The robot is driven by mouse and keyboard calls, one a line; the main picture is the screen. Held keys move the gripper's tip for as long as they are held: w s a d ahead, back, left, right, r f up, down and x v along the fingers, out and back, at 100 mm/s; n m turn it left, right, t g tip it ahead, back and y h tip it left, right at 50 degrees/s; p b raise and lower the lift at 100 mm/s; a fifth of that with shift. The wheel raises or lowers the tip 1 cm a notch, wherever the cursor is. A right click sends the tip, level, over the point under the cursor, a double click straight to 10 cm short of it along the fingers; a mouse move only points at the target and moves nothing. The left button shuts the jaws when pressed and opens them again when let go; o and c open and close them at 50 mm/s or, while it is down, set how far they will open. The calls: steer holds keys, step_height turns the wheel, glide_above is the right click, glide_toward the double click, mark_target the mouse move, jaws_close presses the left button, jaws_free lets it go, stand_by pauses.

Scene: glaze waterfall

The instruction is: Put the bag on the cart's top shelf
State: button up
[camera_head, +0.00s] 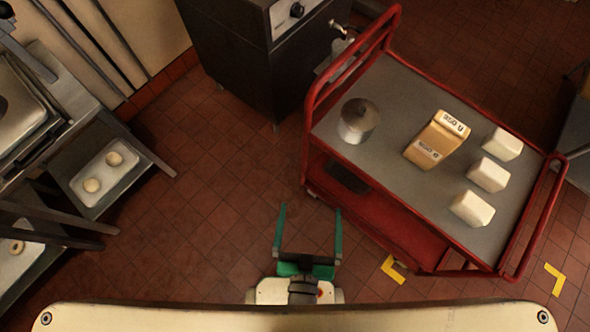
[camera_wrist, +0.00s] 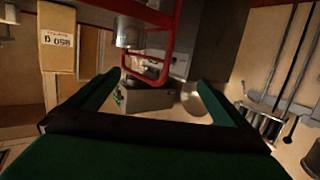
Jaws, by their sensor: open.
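The bag (camera_head: 437,140), a tan block-shaped package with white printed labels, rests on the grey top shelf of the red cart (camera_head: 395,85). It lies between a metal pot and white blocks, apart from them. The wrist view shows the bag (camera_wrist: 57,28) at the upper left, with part of the cart's red frame (camera_wrist: 150,14) right of it. My gripper (camera_head: 310,208) is open and empty, with green fingers, over the floor left of the cart and apart from the bag. In the wrist view, my gripper (camera_wrist: 158,82) has nothing between its fingers.
A dark appliance (camera_head: 235,55) stands behind the cart's left end. Metal racks with trays (camera_head: 100,190) stand at the left. The tiled floor (camera_head: 200,210) between is clear.

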steer(key=s+a+r+n+y, duration=0.1)
steer(key=s+a+r+y, duration=0.1)
steer(key=s, duration=0.3)
steer(key=shift+s+a, duration=0.15)
steer(key=shift+a, duration=0.75)
